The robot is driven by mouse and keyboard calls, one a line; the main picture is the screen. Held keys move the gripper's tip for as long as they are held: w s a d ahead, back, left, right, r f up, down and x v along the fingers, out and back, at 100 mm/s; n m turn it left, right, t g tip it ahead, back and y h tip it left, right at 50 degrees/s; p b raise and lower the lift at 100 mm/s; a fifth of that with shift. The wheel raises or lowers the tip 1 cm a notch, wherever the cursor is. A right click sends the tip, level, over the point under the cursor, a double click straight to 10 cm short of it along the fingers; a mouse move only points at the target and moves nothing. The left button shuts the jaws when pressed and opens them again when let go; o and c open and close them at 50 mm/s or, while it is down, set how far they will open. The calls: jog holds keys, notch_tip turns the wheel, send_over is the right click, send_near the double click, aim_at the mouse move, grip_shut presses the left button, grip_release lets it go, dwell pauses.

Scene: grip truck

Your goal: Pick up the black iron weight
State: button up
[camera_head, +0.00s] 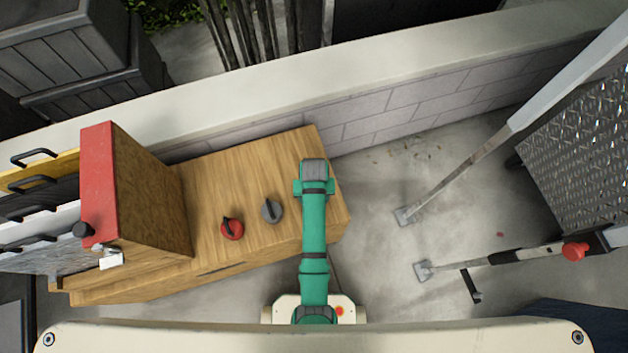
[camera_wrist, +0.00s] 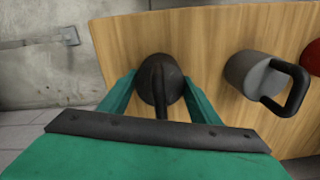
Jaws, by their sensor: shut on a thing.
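The black iron weight (camera_wrist: 160,72) shows in the wrist view, a dark rounded body with a handle, over the wooden table top. My gripper (camera_wrist: 160,86) has its green fingers on both sides of it and is shut on it. In the head view my green arm reaches over the right end of the wooden table (camera_head: 215,180) and hides the black weight. I cannot tell whether the weight still touches the table.
A grey weight (camera_head: 271,211) and a red weight (camera_head: 232,229) stand left of my arm on the table. A red-topped wooden case (camera_head: 98,180) stands at the table's left end. A low wall (camera_head: 390,105) runs behind. Metal struts (camera_head: 465,175) stand on the floor at right.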

jog(key=shift+w+r, duration=0.1)
grip_shut()
jog(key=shift+r, duration=0.3)
jog(key=r, duration=0.3)
jog(key=shift+s, duration=0.25)
jog(key=s+a+r, duration=0.2)
jog(key=s+r, duration=0.7)
jog(key=s, duration=0.4)
jog(key=shift+s+r, duration=0.15)
jog(key=shift+s, duration=0.1)
jog(key=shift+a, duration=0.1)
jog(key=shift+w, duration=0.15)
